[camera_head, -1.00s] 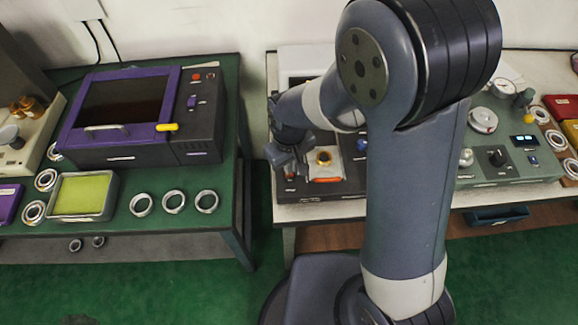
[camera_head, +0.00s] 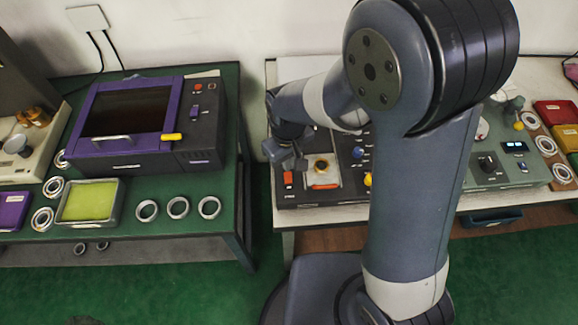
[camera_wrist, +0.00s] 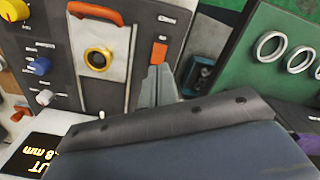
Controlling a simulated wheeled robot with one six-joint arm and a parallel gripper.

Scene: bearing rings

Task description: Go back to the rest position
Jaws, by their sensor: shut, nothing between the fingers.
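My gripper (camera_head: 285,156) is at the left front of the right-hand table, by the dark machine (camera_head: 295,199). In the head view it is small and partly lost against my wrist. In the wrist view my grey fingers (camera_wrist: 157,86) are together with nothing held between them, near the machine's orange switch. The machine's pale plate (camera_head: 312,164) carries a yellow ring (camera_head: 321,167) and an orange handle; the ring also shows in the wrist view (camera_wrist: 98,60). My raised arm hides part of this table.
The left green table holds a purple-framed machine (camera_head: 185,105), a tray with a yellow-green pad (camera_head: 90,201) and several metal rings (camera_head: 178,208). On the right are a grey-green panel (camera_head: 500,175), a red bin (camera_head: 555,112) and more rings. Green floor is open in front.

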